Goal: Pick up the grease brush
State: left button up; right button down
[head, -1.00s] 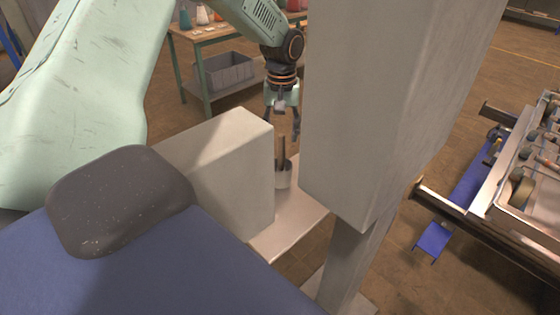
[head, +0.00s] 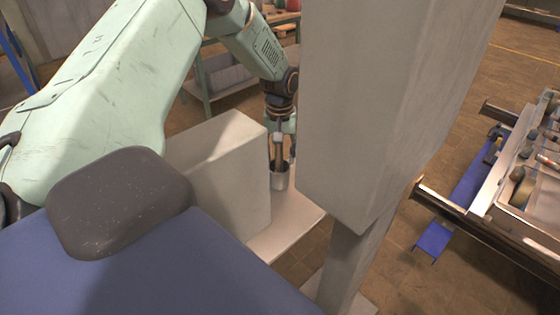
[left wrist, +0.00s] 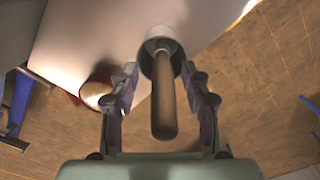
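The grease brush (left wrist: 164,105) has a brown handle and stands in a pale cup (left wrist: 178,22), its handle pointing up at the left wrist camera. In the head view the brush (head: 281,160) shows as a dark upright handle in the grey cup (head: 280,182) on a pale ledge. My left gripper (head: 282,162) is above the cup, pointing down. In the left wrist view my left gripper (left wrist: 159,72) is open, one finger on each side of the handle, with gaps visible. The brush's bristles are hidden in the cup. My right gripper is not in view.
A red-rimmed round container (left wrist: 97,92) is left of the cup in the left wrist view. A pale block (head: 225,170) stands left of the cup, and a large grey column (head: 350,110) stands close on the right. A workbench (head: 205,75) is behind.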

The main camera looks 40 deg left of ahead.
pick_arm(q)
jog(key=c, duration=0.3)
jog(key=shift+s+r, duration=0.2)
jog(key=shift+s, duration=0.15)
jog(key=c, duration=0.4)
jog(key=shift+w, duration=0.1)
jog(key=shift+c, duration=1.1)
jog(key=shift+w+f, duration=0.15)
jog(key=shift+w, duration=0.05)
grip_shut()
jog(key=shift+s+r, duration=0.15)
jog(key=shift+r, duration=0.35)
notch_tip(320, 180, up, 8)
jog(key=shift+r, duration=0.55)
